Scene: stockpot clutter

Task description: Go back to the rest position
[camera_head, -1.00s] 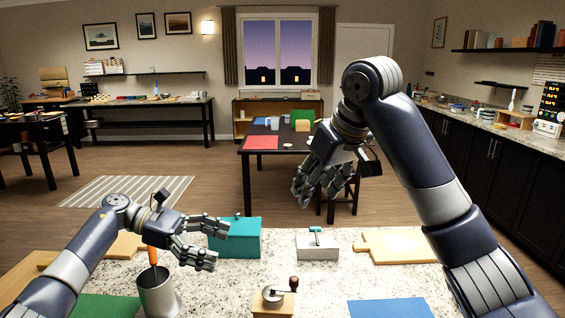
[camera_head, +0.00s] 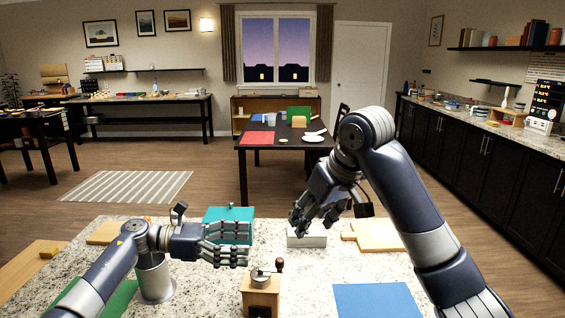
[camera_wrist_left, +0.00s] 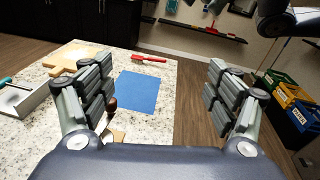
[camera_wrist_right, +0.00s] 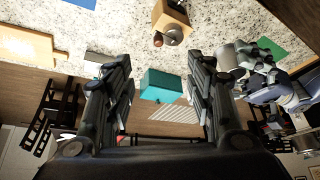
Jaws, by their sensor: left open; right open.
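My left gripper (camera_head: 228,246) is open and empty above the granite counter, in front of the teal box (camera_head: 229,213). In the left wrist view its fingers (camera_wrist_left: 160,100) stand wide apart with nothing between them. My right gripper (camera_head: 318,218) is open and empty above the counter's far side, partly covering the white box (camera_head: 306,238). In the right wrist view its fingers (camera_wrist_right: 160,92) are apart, with the teal box seen beyond them. The counter (camera_head: 215,293) lies below both arms.
On the counter are a metal canister (camera_head: 154,280) behind my left arm, a wooden grinder (camera_head: 262,296), a blue mat (camera_head: 378,300), a green mat (camera_head: 118,300) and a wooden board (camera_head: 373,236). A red-handled brush (camera_wrist_left: 149,59) lies near the counter edge. A dark table (camera_head: 270,152) stands beyond.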

